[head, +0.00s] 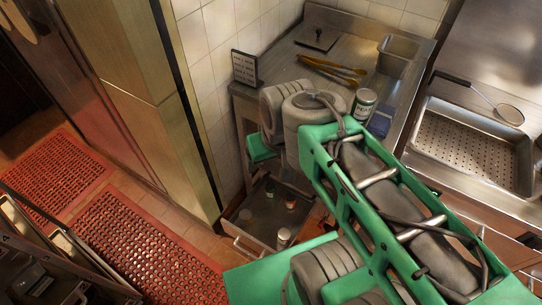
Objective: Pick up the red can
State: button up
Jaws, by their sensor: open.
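A small reddish can (291,204) with a pale top stands in an open metal drawer (240,238) below the counter, in the head view. It is small in the picture, so I cannot read its label. My arm reaches from the lower right up over the counter front, and its far joints are above and behind the drawer. I cannot make out my gripper's fingers; they are hidden behind my arm or out of the picture. I see nothing touching the reddish can.
A pale can (283,237) and other small items share the drawer. A perforated pan (470,150) is at right. Red mats (140,245) cover the left floor.

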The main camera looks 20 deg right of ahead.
aim_at(283, 234)
jog(key=u, duration=0.25)
jog(key=k, duration=0.95)
jog(key=z, duration=0.5)
